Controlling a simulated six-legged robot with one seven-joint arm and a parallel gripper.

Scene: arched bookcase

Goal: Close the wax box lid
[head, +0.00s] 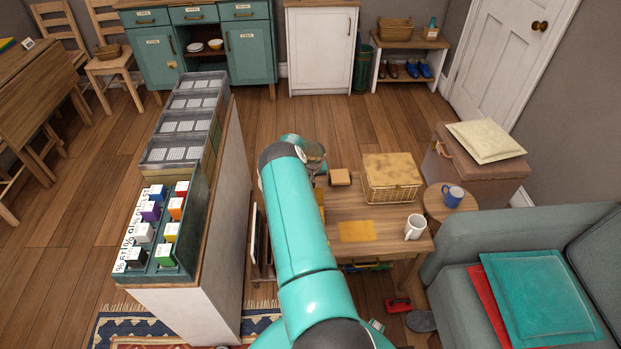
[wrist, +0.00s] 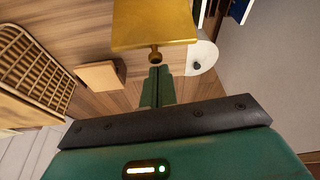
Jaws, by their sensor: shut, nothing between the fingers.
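In the wrist view, a gold panel (wrist: 155,25) with a small round knob on its near edge fills the top middle. It looks like the wax box lid, but the box body cannot be made out. My gripper (wrist: 158,70) is shut and empty, its green fingertips just below the knob; I cannot tell whether they touch. In the head view, a narrow gold strip (head: 320,196) shows beside my teal arm, which hides the rest and my fingers.
The low wooden table (head: 385,212) holds a wicker basket (head: 391,181), a small wooden block (head: 340,177), a yellow cloth (head: 357,231) and a white mug (head: 414,227). The bookcase (head: 215,255) stands left of my arm, with a tray of coloured cubes (head: 185,265) on top.

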